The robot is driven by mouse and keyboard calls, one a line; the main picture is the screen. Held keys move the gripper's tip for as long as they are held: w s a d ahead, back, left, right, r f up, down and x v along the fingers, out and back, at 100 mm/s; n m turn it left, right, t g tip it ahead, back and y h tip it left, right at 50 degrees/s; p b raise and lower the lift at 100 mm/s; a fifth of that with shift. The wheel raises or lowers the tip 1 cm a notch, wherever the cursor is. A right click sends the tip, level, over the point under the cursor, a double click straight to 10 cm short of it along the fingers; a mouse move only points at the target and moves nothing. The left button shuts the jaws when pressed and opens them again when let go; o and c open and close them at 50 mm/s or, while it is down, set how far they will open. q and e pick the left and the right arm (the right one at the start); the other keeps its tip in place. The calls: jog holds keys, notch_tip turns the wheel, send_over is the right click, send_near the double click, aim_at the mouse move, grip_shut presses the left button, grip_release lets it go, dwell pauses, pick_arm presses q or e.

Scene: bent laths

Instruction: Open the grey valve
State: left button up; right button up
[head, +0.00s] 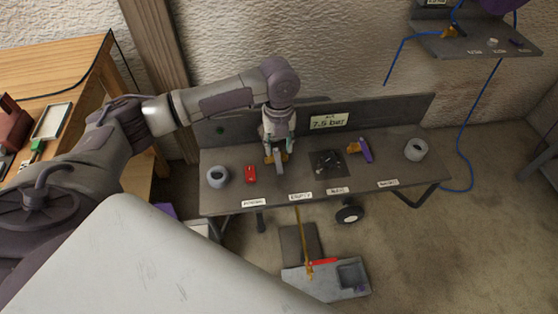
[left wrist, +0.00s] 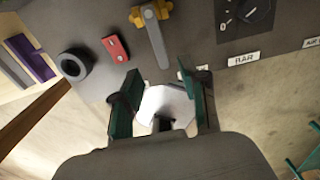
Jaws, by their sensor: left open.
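The grey valve has a grey lever (head: 280,168) on a yellow body and sits on the dark bench, left of its middle. In the left wrist view its grey lever (left wrist: 155,40) points toward the bench's front edge, with yellow parts on both sides of its far end. My left gripper (head: 278,143) is open above the valve, partly covering it in the head view. In the left wrist view its green fingers (left wrist: 162,100) are spread apart, with the lever beyond them, not between them. Green parts, possibly my right gripper (left wrist: 303,163), show at the lower right edge.
A grey ring (head: 218,177) and a red block (head: 250,174) lie left of the valve. A black dial (head: 327,163), a purple-handled valve (head: 366,151) and another grey ring (head: 416,150) stand to the right. A "7.5 bar" sign (head: 328,121) is behind. A tray (head: 352,276) lies below.

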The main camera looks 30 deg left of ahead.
aim_at(279, 165)
pick_arm(q)
notch_tip(279, 165, down, 7)
jog(key=shift+f, duration=0.1)
dwell(0.3)
grip_shut()
